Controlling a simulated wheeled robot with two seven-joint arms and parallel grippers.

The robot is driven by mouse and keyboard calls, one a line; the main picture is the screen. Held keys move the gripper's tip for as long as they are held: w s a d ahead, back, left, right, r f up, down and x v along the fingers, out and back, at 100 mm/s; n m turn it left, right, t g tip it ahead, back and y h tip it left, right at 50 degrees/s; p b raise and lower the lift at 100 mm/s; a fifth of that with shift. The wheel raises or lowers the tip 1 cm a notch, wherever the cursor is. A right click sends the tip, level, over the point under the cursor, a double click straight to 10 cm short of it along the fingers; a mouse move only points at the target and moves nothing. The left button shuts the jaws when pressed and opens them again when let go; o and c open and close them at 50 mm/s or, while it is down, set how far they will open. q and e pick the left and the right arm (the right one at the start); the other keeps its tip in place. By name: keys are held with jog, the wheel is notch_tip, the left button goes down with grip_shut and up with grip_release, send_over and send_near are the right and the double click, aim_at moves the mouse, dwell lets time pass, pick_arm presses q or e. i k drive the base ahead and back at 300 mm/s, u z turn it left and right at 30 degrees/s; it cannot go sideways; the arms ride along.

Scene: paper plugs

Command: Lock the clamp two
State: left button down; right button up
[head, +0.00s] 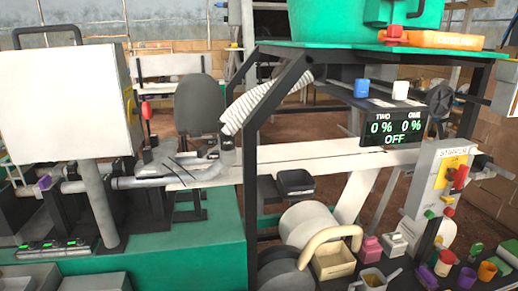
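A dark display (394,128) at the right reads TWO 0 %, ONE 0 % and OFF. A blue cap-like part (361,88) sits above the word TWO and a white one (400,90) above ONE. No part is clearly labelled as clamp two, and I cannot tell which it is. A purple part (43,183) sits on metal fittings at the far left. A grey metal bar or pipe (165,178) runs across the left middle. Neither of my grippers can be made out in the view.
A white box-shaped machine (62,100) stands at the left on a green bench (205,232). A black frame (250,165) carries a green top (290,50). A control panel (437,185) with red and yellow parts is at the right. Several bins and cups crowd the lower right.

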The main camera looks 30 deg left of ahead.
aim_at(202, 152)
jog(key=u, duration=0.2)
jog(key=i, duration=0.9)
jog(key=u, duration=0.7)
